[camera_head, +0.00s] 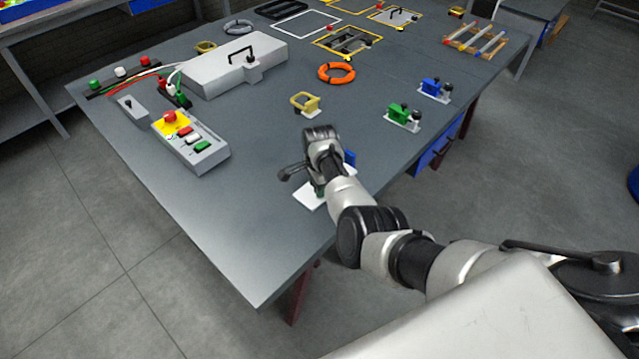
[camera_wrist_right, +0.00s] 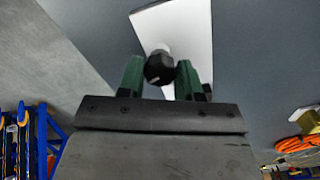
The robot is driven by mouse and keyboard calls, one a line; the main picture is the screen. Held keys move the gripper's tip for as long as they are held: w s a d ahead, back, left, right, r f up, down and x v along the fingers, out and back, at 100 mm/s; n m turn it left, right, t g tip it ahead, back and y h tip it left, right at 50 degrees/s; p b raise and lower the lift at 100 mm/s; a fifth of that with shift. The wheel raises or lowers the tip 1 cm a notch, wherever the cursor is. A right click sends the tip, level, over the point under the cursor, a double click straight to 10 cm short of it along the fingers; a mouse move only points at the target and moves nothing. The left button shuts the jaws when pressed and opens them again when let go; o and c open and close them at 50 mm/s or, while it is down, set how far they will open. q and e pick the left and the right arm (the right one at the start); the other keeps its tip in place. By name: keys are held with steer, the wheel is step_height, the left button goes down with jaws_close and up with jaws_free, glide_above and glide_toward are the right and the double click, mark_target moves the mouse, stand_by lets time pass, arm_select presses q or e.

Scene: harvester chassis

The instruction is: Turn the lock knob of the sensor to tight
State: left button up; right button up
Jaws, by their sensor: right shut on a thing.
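The black lock knob (camera_wrist_right: 159,69) shows in the right wrist view on a short pale shaft, between the two green fingers of my right gripper (camera_wrist_right: 160,78). The fingers are closed on its sides. The knob carries a pale mark line. Behind it is a white plate (camera_wrist_right: 180,30), also visible in the head view (camera_head: 309,199) on the near part of the table. In the head view my right gripper (camera_head: 320,188) is over this plate, and my arm hides most of what stands on it. A small blue part (camera_head: 350,158) shows beside the wrist. My left gripper is not in view.
Green (camera_head: 403,117) and blue (camera_head: 435,89) devices on white plates stand to the right. A button box (camera_head: 192,142) stands left. The near table surface is clear.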

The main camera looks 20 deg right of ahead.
steer(key=m, duration=0.5)
steer(key=shift+m, duration=0.3)
steer(key=m, duration=0.4)
steer(key=shift+m+b, duration=0.3)
steer(key=shift+m, duration=0.1)
steer(key=o, duration=0.9)
step_height(320, 180, up, 11)
steer(key=shift+f+b, duration=0.1)
steer(key=shift+b, duration=0.4)
